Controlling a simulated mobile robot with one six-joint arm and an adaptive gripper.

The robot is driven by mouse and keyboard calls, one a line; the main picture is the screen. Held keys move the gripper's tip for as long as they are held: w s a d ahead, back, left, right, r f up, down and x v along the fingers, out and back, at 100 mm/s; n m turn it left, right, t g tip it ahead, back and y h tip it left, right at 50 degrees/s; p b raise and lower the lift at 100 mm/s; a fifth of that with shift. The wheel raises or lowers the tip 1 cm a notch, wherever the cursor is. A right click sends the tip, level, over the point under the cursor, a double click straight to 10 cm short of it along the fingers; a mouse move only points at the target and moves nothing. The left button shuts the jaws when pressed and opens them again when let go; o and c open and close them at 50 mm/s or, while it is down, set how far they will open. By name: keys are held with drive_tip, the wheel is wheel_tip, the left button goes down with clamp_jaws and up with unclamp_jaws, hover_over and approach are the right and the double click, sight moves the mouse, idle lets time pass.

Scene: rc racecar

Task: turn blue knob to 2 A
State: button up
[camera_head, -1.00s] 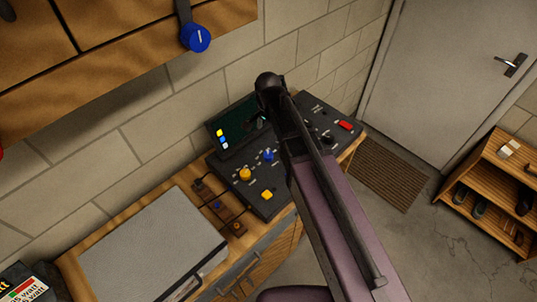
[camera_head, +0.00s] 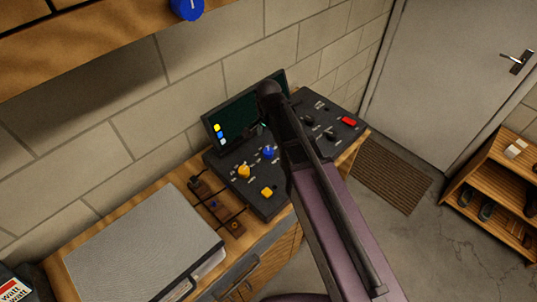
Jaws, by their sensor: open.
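A blue knob (camera_head: 268,152) sits on the black sloped control panel (camera_head: 262,203), to the right of a yellow knob (camera_head: 244,171). Its pointer and the small white markings around it are too small to read. My dark arm crosses in front of the panel, just right of the blue knob. Only a small piece of my gripper (camera_head: 261,128) shows left of the arm, in front of the screen and above the blue knob, apart from it in the picture. The fingers are mostly hidden behind the arm. I see nothing held.
A screen (camera_head: 226,115) with coloured squares stands behind the panel. A yellow button (camera_head: 267,192) and a red switch (camera_head: 349,121) are on the panel. A grey case (camera_head: 145,245) lies left on the bench. Another blue round part (camera_head: 187,8) hangs under the wooden shelf.

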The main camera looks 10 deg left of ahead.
sight(268, 151)
drive_tip(key=shift+f+b, duration=3.4)
drive_tip(key=shift+f, duration=0.3)
drive_tip(key=c, duration=1.1)
